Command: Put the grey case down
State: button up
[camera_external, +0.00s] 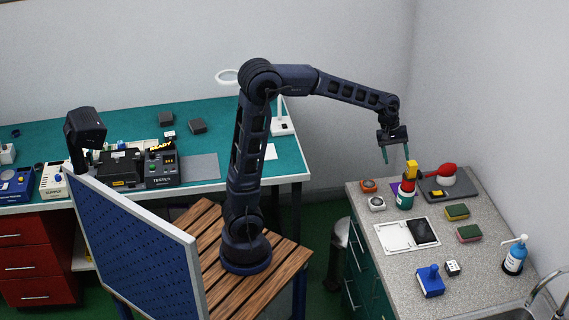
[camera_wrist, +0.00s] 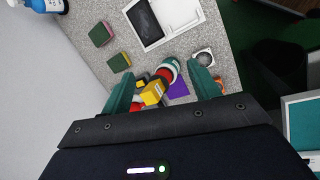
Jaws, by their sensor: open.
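A small light grey case (camera_external: 376,203) with a round top, which looks like the grey case, sits on the speckled counter (camera_external: 394,281) near its left edge. It also shows in the wrist view (camera_wrist: 204,57), just beyond the right fingertip. My gripper (camera_external: 396,156) is open and empty above the far part of the counter, with its fingers pointing down.
An orange case (camera_external: 369,186) lies behind the grey one. A white tray (camera_external: 393,237) holding a dark panel, sponges (camera_external: 457,212), a blue box (camera_external: 430,281) and a pump bottle (camera_external: 514,256) occupy the counter. The teal bench (camera_external: 225,114) stands left; bare counter shows at the front left.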

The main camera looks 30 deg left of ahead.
jog(key=s+a+r+m+t+y, duration=0.1)
jog(key=s+a+r, duration=0.25)
jog(key=a, duration=0.85)
jog(key=s+a+r+m+t, duration=0.2)
jog(key=s+a, duration=0.2)
jog(key=a, duration=0.7)
jog(key=s+a+f+m+t+y, duration=0.1)
jog(key=s+a+f+m+y, duration=0.1)
jog(key=s+a, duration=1.1)
jog(key=shift+s+a+f+t+y, duration=0.2)
jog(key=shift+a+f+t+y, duration=0.2)
jog(key=shift+f, duration=0.25)
jog(key=o, duration=0.3)
jog(key=shift+o, duration=0.2)
jog(key=shift+w, duration=0.1)
